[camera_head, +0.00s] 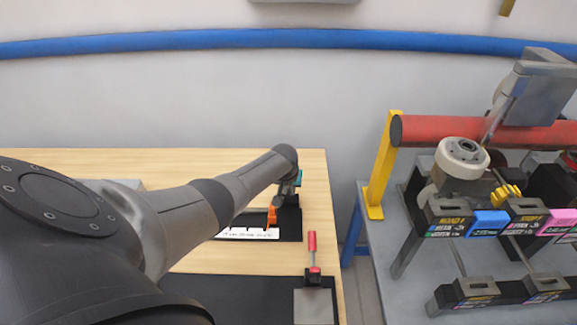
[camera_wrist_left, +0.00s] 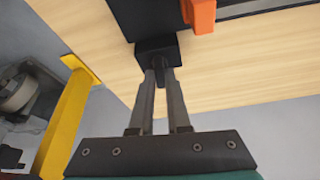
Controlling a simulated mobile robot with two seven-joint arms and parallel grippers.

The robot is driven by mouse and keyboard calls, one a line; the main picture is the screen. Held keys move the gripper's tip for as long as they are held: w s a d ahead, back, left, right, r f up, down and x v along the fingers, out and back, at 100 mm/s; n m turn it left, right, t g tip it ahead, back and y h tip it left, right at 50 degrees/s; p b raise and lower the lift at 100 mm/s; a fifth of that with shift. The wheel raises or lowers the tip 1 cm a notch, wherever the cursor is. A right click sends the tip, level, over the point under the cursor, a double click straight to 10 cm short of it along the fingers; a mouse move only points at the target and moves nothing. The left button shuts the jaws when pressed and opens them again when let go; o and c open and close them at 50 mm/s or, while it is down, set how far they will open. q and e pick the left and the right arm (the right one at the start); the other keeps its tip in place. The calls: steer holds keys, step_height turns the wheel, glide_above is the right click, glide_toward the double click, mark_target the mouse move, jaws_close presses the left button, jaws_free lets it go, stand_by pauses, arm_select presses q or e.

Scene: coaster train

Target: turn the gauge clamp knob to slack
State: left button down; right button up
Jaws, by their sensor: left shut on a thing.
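The gauge is a black fixture on the wooden table, with a white marked strip (camera_head: 248,233) and an orange slider (camera_head: 272,215). The orange piece also shows at the top of the left wrist view (camera_wrist_left: 200,15). My left gripper (camera_wrist_left: 161,88) reaches the right end of the fixture. Its two fingers are shut on a small dark knob (camera_wrist_left: 159,63) that sticks out from a black block (camera_wrist_left: 157,47). In the head view my arm and wrist hide the knob, so its turn angle cannot be read. My right gripper is not in view.
A red-handled clamp (camera_head: 312,245) stands near the table's right front edge, by a dark mat (camera_head: 240,290). Right of a gap, a grey bench holds a yellow post (camera_head: 384,165), a red bar (camera_head: 440,130) and labelled black blocks. The wooden table (camera_head: 200,162) is clear behind my arm.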

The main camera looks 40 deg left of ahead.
arm_select(q)
steer(key=shift+d+n+y, duration=0.15)
steer(key=shift+n+y, duration=0.15)
steer(key=shift+n, duration=0.6)
steer(key=shift+w+n+g+y, duration=0.1)
steer(key=shift+n+g+y, duration=0.3)
steer(key=shift+n, duration=0.6)
steer(key=n+b, duration=0.1)
steer(key=n+g+b, duration=0.1)
steer(key=n, duration=0.1)
steer(key=shift+w+f+n, duration=0.1)
steer(key=shift+f+n, duration=0.05)
steer(key=shift+n, duration=0.15)
steer(key=n+g+b, duration=0.1)
steer(key=n+b, duration=0.3)
steer(key=b, duration=0.2)
steer(key=n+g+b, duration=0.2)
steer(key=n+b, duration=0.2)
steer(key=b, duration=0.2)
steer(key=shift+w+f+g+y, duration=0.1)
steer(key=shift+w+g+y, duration=0.1)
steer(key=shift+g+y, duration=0.1)
steer(key=shift+r+n+b, duration=0.2)
steer(key=shift+n+b, duration=0.7)
steer(key=shift+b, duration=0.45)
steer(key=c, duration=0.9)
jaws_free()
steer(key=shift+g, duration=0.3)
